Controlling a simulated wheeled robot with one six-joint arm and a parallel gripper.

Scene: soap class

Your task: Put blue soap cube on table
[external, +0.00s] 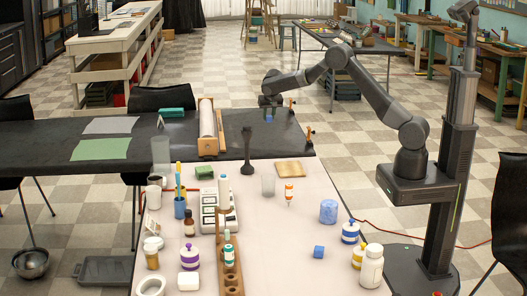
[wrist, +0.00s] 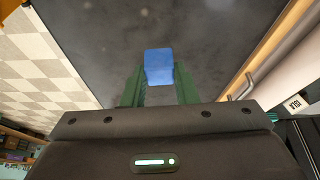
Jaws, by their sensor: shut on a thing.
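My gripper (external: 270,110) is over the right part of the dark table (external: 284,140), its fingers pointing down. It is shut on a blue soap cube (external: 269,119). In the wrist view the blue soap cube (wrist: 159,66) sits at the tips of my green fingers (wrist: 160,90), with the dark tabletop behind it. I cannot tell whether the cube touches the tabletop.
A dark pestle-like stand (external: 247,152), a clear cup (external: 268,185) and a wooden board (external: 290,172) are nearer. Clamps (external: 309,134) sit on the dark table's right edge. Dark tabletop around the cube is free.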

